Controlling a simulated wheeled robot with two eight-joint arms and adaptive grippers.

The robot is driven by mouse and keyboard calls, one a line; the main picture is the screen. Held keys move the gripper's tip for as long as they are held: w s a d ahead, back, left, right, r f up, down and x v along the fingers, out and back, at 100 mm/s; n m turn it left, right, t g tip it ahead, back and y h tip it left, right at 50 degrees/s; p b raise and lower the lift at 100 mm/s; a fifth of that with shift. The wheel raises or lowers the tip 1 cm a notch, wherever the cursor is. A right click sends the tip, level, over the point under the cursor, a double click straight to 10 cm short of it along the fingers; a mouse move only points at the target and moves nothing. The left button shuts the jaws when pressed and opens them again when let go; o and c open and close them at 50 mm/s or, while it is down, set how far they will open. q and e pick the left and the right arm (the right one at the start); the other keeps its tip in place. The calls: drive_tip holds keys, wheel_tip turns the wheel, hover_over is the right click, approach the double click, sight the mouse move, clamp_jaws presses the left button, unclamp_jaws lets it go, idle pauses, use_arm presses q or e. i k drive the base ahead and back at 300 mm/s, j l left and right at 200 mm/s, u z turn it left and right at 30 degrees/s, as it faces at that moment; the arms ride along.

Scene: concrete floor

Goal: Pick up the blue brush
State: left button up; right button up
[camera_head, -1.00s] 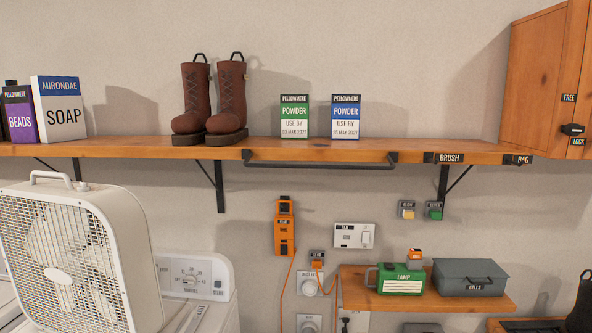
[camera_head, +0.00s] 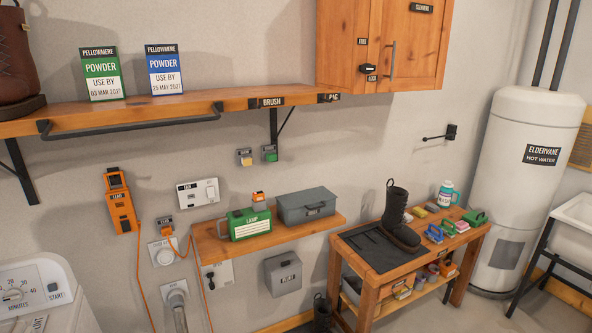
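Several small coloured blocks, possibly brushes, lie on the wooden bench at the right in the head view. A blue one (camera_head: 434,233) is at the front of the group, just right of a dark boot (camera_head: 397,212). It is too small to tell for certain that it is a brush. Green (camera_head: 475,217) and yellow (camera_head: 419,211) ones lie close by. A label reading BRUSH (camera_head: 267,102) is on the edge of the upper shelf. Neither of my grippers is in view.
The wooden bench (camera_head: 367,283) has a dark mat and a lower shelf with more items. A water heater (camera_head: 532,170) and a white sink (camera_head: 576,233) stand right of it. A small shelf (camera_head: 215,250) holds a green lamp box and a grey case. A wooden cabinet (camera_head: 345,50) hangs above.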

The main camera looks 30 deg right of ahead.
sight(431, 234)
drive_tip(key=z, duration=1.9)
